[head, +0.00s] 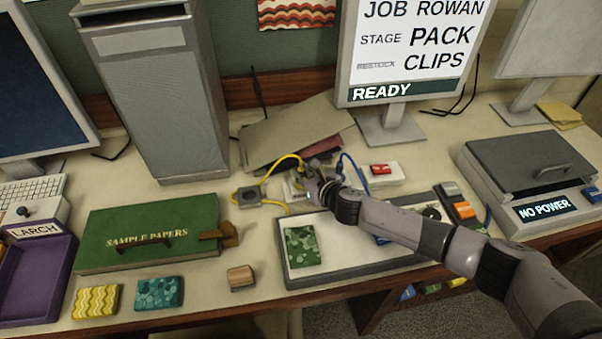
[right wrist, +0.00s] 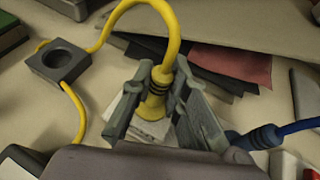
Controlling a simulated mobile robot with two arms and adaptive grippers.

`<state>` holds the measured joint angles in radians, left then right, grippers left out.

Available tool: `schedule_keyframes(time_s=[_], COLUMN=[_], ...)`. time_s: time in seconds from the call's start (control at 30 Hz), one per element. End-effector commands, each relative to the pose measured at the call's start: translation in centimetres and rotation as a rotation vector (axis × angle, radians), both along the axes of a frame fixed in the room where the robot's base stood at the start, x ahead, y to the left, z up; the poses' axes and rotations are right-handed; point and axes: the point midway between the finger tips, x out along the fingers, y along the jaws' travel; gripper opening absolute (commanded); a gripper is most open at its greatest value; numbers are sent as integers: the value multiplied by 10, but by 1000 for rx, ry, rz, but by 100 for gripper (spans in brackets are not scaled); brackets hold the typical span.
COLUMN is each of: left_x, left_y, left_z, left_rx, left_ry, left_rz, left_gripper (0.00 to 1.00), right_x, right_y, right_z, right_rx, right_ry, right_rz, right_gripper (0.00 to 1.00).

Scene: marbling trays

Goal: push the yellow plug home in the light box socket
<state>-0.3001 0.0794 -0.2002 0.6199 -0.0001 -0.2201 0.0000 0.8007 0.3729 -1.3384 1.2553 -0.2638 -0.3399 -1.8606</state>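My right gripper (right wrist: 163,85) has its two fingers on either side of the yellow plug (right wrist: 153,103), against its body and dark ribbed collar. The plug points down at a pale block (right wrist: 121,108), which looks like a socket and is mostly hidden by the fingers. Whether the plug is fully seated cannot be told. The yellow cable (right wrist: 128,4) arches up from the plug to a grey square block (right wrist: 57,62). In the head view my right gripper (head: 318,178) is above the back edge of the light box (head: 285,240), small and partly hidden. My left gripper is out of view.
A blue plug (right wrist: 262,138) with its cable is close to the right finger. A white block with a red switch (head: 379,169) is beside it. Folders (head: 285,135) lie behind. A grey machine (head: 520,165) at right reads NO POWER. A green case (head: 150,220) stands left.

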Motion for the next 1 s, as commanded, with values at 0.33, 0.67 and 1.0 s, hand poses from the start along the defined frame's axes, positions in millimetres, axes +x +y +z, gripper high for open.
schedule_keyframes(time_s=[0.33,0.67,1.0], left_x=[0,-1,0], left_y=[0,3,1], left_z=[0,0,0], left_rx=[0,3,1], left_ry=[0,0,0], left_rz=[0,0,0], left_gripper=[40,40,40], right_x=[0,0,-32], right_y=[0,-1,-21], right_z=[1,1,16], right_rx=[1,-1,0], right_ry=[-1,-1,-1], right_rz=[0,-1,0], right_gripper=[38,38,38])
